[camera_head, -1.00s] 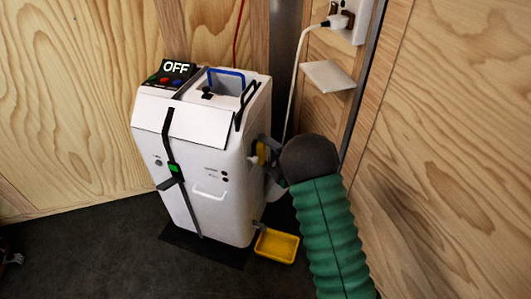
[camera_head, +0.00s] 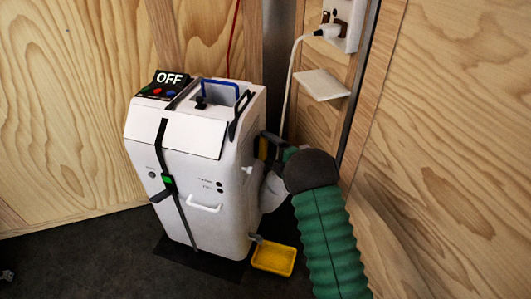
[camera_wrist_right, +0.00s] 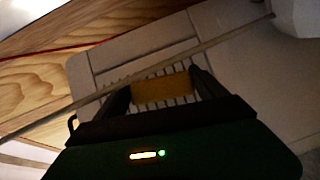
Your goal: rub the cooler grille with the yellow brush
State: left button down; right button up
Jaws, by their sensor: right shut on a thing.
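The white cooler (camera_head: 205,165) stands upright on the dark floor, with a black panel reading OFF on its top left. In the right wrist view, the cooler grille (camera_wrist_right: 181,100) shows as light slats around and behind the yellow brush (camera_wrist_right: 162,88). My right gripper (camera_wrist_right: 160,92) is shut on the brush, which lies across the slats; I cannot tell if it touches them. In the head view, my right gripper (camera_head: 266,146) is at the cooler's right side, and only a sliver of the yellow brush (camera_head: 263,147) shows. The left gripper is not in view.
A yellow tray (camera_head: 273,260) sits on the floor at the cooler's lower right. A white cable (camera_head: 289,85) hangs from the wall outlet (camera_head: 341,22). A small white shelf (camera_head: 321,84) juts from the wall. Wooden walls close in behind and right.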

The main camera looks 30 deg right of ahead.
jog(key=shift+w+d+r, duration=0.1)
jog(key=shift+w+d, duration=0.05)
jog(key=shift+w, duration=0.15)
jog(key=shift+s+a+p, duration=0.4)
jog(key=shift+s+a, duration=0.95)
jog(key=shift+a, duration=0.25)
jog(key=shift+s+a+p, duration=0.4)
jog(key=shift+s+a, duration=0.9)
jog(key=shift+a, duration=0.25)
jog(key=s+d, duration=0.4)
jog(key=shift+s, duration=0.3)
jog(key=shift+s+d, duration=0.95)
jog(key=shift+s, duration=0.25)
